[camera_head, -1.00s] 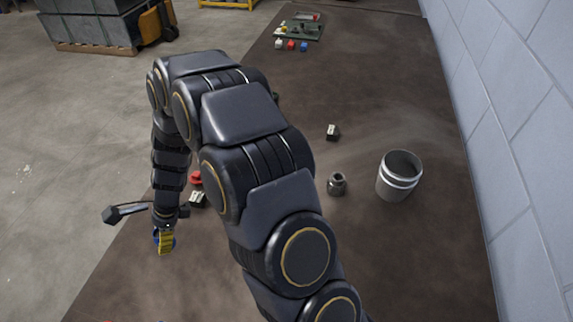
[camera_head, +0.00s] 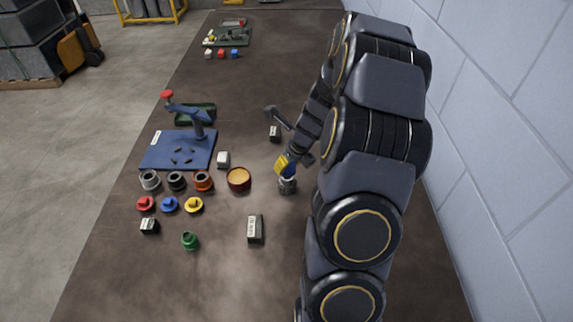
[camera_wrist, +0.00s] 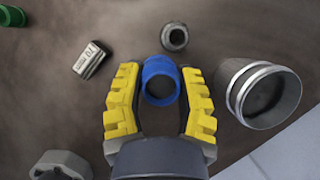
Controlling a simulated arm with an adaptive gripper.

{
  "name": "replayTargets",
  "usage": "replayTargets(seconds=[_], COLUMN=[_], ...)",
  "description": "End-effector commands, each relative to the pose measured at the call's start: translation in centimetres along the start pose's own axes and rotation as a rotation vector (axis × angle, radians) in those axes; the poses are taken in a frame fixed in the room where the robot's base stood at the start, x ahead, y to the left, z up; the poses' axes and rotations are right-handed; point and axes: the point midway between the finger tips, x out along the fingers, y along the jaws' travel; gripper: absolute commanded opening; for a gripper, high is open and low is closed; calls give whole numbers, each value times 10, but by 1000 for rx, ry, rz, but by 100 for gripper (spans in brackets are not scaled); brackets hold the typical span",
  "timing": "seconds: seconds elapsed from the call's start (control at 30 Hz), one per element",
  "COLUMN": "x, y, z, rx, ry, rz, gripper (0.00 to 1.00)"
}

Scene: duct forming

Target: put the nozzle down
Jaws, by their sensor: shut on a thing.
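My gripper (camera_wrist: 160,95) is shut on a blue, hollow, round nozzle (camera_wrist: 160,82), held between its yellow-padded fingers. The nozzle's dark opening shows in the wrist view. In the head view my gripper (camera_head: 284,164) is low over the table, just above and left of a small grey metal fitting (camera_head: 288,186). In the wrist view this round fitting (camera_wrist: 174,36) lies ahead of the held nozzle, apart from it. Whether the nozzle touches the table cannot be told. My fingers hide most of it in the head view.
A labelled block (camera_head: 274,133) lies behind my gripper. To the left are a brown-red bowl (camera_head: 238,180), several collars (camera_head: 177,181), coloured caps (camera_head: 169,204) and a blue press (camera_head: 178,150).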

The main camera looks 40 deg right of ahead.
Motion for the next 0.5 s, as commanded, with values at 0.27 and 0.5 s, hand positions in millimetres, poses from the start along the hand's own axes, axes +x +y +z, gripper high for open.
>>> replayTargets(seconds=[0.27,0.5], x=[24,55], y=[-26,-51], z=[15,40], rx=[25,23], ry=[0,2], rz=[-9,-8], gripper=[10,10])
